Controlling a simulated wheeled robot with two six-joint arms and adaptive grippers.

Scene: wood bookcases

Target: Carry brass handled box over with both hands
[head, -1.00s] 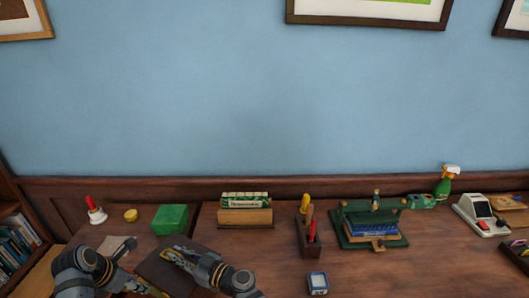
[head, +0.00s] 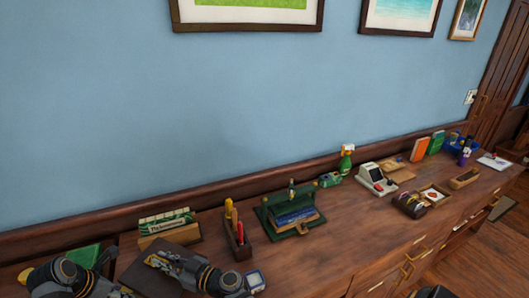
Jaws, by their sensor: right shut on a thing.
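A dark brown box (head: 130,270), seen from above, is at the lower left of the head view, in front of the green block and the wooden stand. My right gripper (head: 157,260) lies over it and is shut on it; the grip itself is partly covered by the gripper. My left gripper (head: 126,292) is at the bottom edge beside the box's near left side, mostly hidden by its own arm, so its jaws cannot be made out. No brass handle shows clearly on the box.
A green block (head: 84,257), a wooden stand (head: 180,235), a pen holder (head: 238,247) and a green rack with books (head: 290,231) line the desk. A card reader (head: 376,181) and small items stand farther right. Bare desk (head: 345,235) lies front centre.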

